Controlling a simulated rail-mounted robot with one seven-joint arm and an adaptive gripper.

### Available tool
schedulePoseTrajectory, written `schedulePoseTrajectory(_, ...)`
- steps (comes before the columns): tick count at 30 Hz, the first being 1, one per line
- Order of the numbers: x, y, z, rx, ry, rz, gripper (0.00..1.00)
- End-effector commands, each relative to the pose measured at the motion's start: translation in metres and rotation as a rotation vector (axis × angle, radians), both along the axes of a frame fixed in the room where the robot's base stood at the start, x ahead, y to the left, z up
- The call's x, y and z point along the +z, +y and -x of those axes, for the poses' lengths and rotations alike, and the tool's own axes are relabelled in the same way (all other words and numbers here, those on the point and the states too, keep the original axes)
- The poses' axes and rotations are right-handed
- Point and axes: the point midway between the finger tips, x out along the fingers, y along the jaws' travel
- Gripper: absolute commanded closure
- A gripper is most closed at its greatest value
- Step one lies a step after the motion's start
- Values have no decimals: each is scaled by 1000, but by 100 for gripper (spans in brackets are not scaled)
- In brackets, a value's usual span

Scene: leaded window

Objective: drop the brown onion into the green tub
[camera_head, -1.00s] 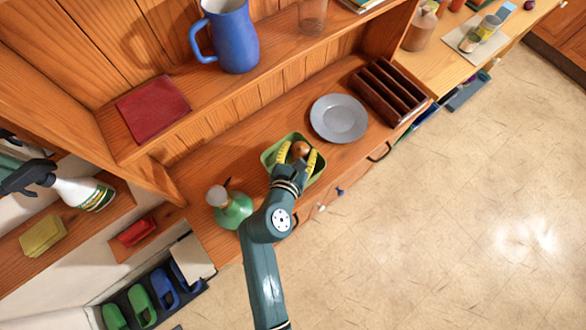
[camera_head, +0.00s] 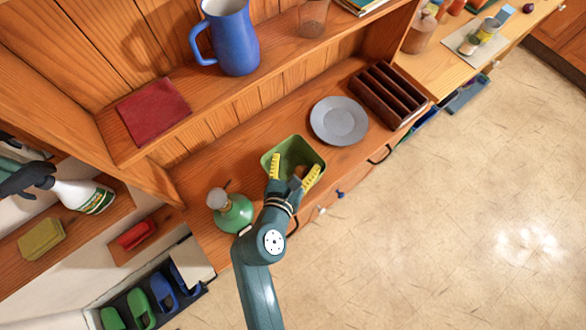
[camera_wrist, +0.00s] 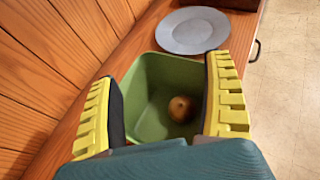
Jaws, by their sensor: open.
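The brown onion (camera_wrist: 181,109) lies inside the green tub (camera_wrist: 150,75), on its floor, seen in the wrist view. In the head view the tub (camera_head: 287,146) stands on the wooden counter, and the onion (camera_head: 299,171) is partly hidden behind my gripper. My gripper (camera_head: 293,172) is open and empty, its yellow ridged fingers spread apart at the tub's near side. In the wrist view the fingers (camera_wrist: 164,95) frame the tub, with the onion beyond and between them, touching neither finger.
A grey plate (camera_head: 339,121) and a dark slotted rack (camera_head: 387,95) stand to the right of the tub. A green bottle (camera_head: 231,211) stands close on the left. A blue jug (camera_head: 230,38) is on the shelf above. The floor at right is clear.

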Motion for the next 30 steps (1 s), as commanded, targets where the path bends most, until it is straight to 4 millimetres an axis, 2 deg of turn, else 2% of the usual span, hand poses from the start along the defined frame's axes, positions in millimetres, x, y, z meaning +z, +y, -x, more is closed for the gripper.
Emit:
schedulePoseTrajectory(3, 12, 8, 30, 4, 1, 0, 17)
schedulePoseTrajectory(6, 21, 14, 49, 5, 0, 0, 17)
schedulePoseTrajectory(10, 28, 17, 66, 2, 0, 0, 17)
schedulePoseTrajectory(15, 31, 18, 72, -1, 0, -2, 17)
schedulePoseTrajectory(30, 31, 14, 71, -10, -1, -1, 17)
